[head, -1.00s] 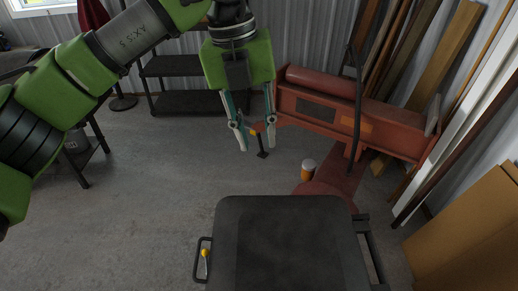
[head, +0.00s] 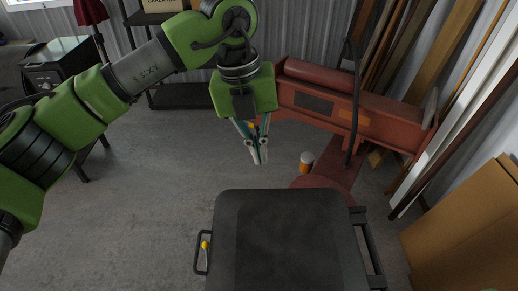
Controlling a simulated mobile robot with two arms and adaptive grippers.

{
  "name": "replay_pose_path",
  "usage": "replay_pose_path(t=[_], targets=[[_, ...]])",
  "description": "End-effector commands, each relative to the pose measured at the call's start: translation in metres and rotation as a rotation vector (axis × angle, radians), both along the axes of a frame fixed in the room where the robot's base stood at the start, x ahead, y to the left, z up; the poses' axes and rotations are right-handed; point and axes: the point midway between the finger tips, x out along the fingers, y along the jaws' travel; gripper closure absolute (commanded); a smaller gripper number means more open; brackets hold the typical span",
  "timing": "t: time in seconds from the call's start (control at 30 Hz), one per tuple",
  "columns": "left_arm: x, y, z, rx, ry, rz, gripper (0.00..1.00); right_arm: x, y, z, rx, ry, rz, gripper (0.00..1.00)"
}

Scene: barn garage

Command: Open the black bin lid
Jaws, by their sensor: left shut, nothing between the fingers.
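The black bin lid (head: 286,240) is at the bottom centre of the head view, seen from above. It lies flat and closed. A black handle frame (head: 202,258) with a small yellow piece sticks out at its left, and a dark bar (head: 367,250) runs along its right side. My left gripper (head: 259,160) points down beyond the lid's far edge, apart from it. Its fingertips are together with nothing between them.
A red machine (head: 345,115) stands behind the bin, with an orange and white cup-like item (head: 307,162) near it. Boards (head: 440,60) lean at the right wall, and cardboard (head: 465,235) stands at lower right. The floor (head: 150,200) left of the bin is open.

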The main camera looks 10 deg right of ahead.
Motion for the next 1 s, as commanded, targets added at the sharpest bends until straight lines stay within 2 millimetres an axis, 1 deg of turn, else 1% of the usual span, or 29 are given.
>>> replay_pose_path(t=[0.03, 0.07, 0.1, 0.4, 0.53, 0.67, 0.9, 1.0], targets=[[0.0, 0.0, 0.0, 0.0, 0.0, 0.0, 0.86, 0.002, -0.001, 0.0, -0.002, -0.002, 0.0, 1.0], [0.0, 0.0, 0.0, 0.0, 0.0, 0.0, 0.78, 0.003, -0.002, 0.0, -0.002, -0.004, 0.001, 1.0], [0.0, 0.0, 0.0, 0.0, 0.0, 0.0, 0.74, 0.003, -0.003, 0.0, -0.003, -0.005, 0.001, 1.0], [0.0, 0.0, 0.001, 0.0, 0.0, 0.0, 0.74, 0.007, -0.008, 0.0, -0.008, -0.01, 0.002, 1.0], [0.001, 0.001, 0.009, -0.001, -0.003, 0.0, 0.74, 0.006, -0.007, 0.0, -0.007, -0.01, 0.002, 1.0], [0.002, 0.004, 0.03, -0.002, -0.004, 0.002, 0.74, 0.006, -0.005, 0.0, -0.006, -0.008, 0.002, 1.0], [0.004, 0.013, 0.081, -0.001, -0.004, 0.002, 0.74, 0.005, -0.004, 0.0, -0.005, -0.007, 0.002, 1.0], [0.004, 0.016, 0.098, -0.001, -0.003, 0.002, 0.74, 0.005, -0.004, 0.0, -0.005, -0.007, 0.002, 1.0]])
